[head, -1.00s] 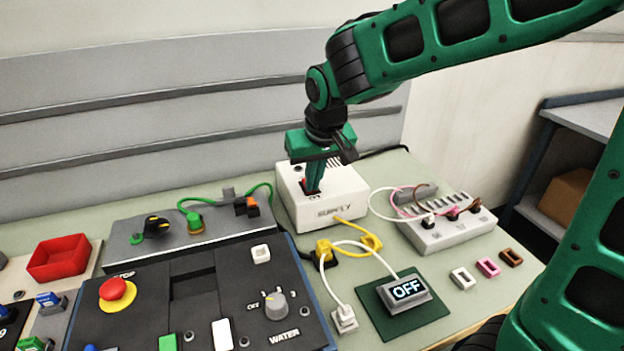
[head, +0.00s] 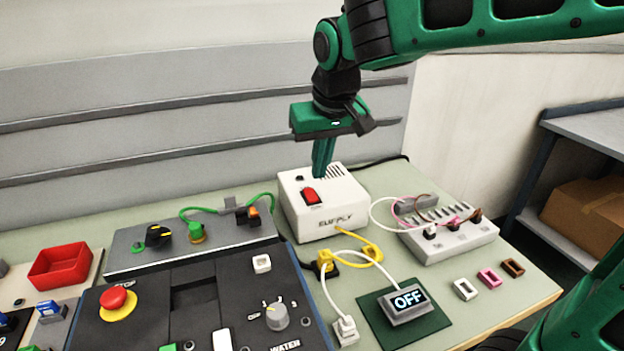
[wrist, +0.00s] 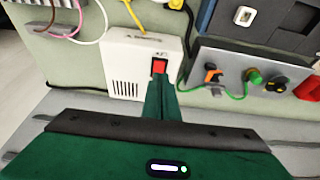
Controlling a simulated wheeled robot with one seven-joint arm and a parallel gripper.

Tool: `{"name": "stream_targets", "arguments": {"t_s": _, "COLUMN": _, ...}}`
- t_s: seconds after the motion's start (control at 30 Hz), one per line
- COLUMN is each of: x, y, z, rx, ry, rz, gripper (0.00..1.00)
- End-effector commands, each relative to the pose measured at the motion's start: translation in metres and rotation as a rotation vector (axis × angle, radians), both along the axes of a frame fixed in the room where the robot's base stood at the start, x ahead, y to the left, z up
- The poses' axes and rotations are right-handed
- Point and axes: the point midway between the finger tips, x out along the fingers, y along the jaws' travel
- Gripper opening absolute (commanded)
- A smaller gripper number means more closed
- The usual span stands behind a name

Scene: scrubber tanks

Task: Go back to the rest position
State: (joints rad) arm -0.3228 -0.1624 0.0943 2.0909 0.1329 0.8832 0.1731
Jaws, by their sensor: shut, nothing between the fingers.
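My gripper (head: 322,160) is shut and empty. In the head view its fingers point down, above the white supply box and behind its red rocker switch (head: 312,195). The supply box (head: 340,222) stands on the green bench top, with a cable running from its back. In the wrist view the shut fingers (wrist: 160,88) reach toward the red switch (wrist: 159,67) on the same box (wrist: 125,62). The fingers look clear of the switch in the head view.
A display reading OFF (head: 407,299) stands on a dark green mat. A terminal block (head: 450,240) with wires is right of the box. A black control panel (head: 190,300), a grey unit (head: 130,255) and a red tray (head: 60,264) lie left. A shelf (head: 590,130) stands at right.

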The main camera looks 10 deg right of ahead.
Motion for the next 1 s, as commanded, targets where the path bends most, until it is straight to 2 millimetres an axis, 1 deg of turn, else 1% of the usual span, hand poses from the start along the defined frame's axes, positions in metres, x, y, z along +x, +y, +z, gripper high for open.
{"name": "stream_targets", "arguments": {"t_s": 0.03, "x": -0.005, "y": -0.001, "z": 0.01, "rx": 0.002, "ry": -0.004, "rz": -0.001, "gripper": 0.0}}
{"name": "stream_targets", "arguments": {"t_s": 0.2, "x": -0.018, "y": -0.002, "z": 0.031, "rx": 0.001, "ry": -0.002, "rz": -0.001, "gripper": 0.0}}
{"name": "stream_targets", "arguments": {"t_s": 0.37, "x": -0.025, "y": -0.003, "z": 0.041, "rx": 0.0, "ry": -0.001, "rz": -0.001, "gripper": 0.0}}
{"name": "stream_targets", "arguments": {"t_s": 0.47, "x": -0.028, "y": -0.015, "z": 0.039, "rx": -0.003, "ry": 0.008, "rz": -0.022, "gripper": 0.0}}
{"name": "stream_targets", "arguments": {"t_s": 0.57, "x": -0.036, "y": -0.048, "z": 0.028, "rx": -0.013, "ry": 0.03, "rz": -0.079, "gripper": 0.0}}
{"name": "stream_targets", "arguments": {"t_s": 0.67, "x": -0.054, "y": -0.099, "z": 0.01, "rx": -0.021, "ry": 0.071, "rz": -0.174, "gripper": 0.0}}
{"name": "stream_targets", "arguments": {"t_s": 0.7, "x": -0.065, "y": -0.122, "z": 0.001, "rx": -0.023, "ry": 0.091, "rz": -0.217, "gripper": 0.0}}
{"name": "stream_targets", "arguments": {"t_s": 0.77, "x": -0.085, "y": -0.153, "z": -0.012, "rx": -0.022, "ry": 0.121, "rz": -0.284, "gripper": 0.0}}
{"name": "stream_targets", "arguments": {"t_s": 0.8, "x": -0.1, "y": -0.173, "z": -0.022, "rx": -0.019, "ry": 0.144, "rz": -0.33, "gripper": 0.0}}
{"name": "stream_targets", "arguments": {"t_s": 0.87, "x": -0.125, "y": -0.199, "z": -0.036, "rx": -0.012, "ry": 0.178, "rz": -0.396, "gripper": 0.0}}
{"name": "stream_targets", "arguments": {"t_s": 0.9, "x": -0.142, "y": -0.215, "z": -0.046, "rx": -0.004, "ry": 0.2, "rz": -0.44, "gripper": 0.0}}
{"name": "stream_targets", "arguments": {"t_s": 0.97, "x": -0.169, "y": -0.233, "z": -0.06, "rx": 0.011, "ry": 0.233, "rz": -0.501, "gripper": 0.0}}
{"name": "stream_targets", "arguments": {"t_s": 1.0, "x": -0.186, "y": -0.242, "z": -0.068, "rx": 0.021, "ry": 0.253, "rz": -0.537, "gripper": 0.0}}
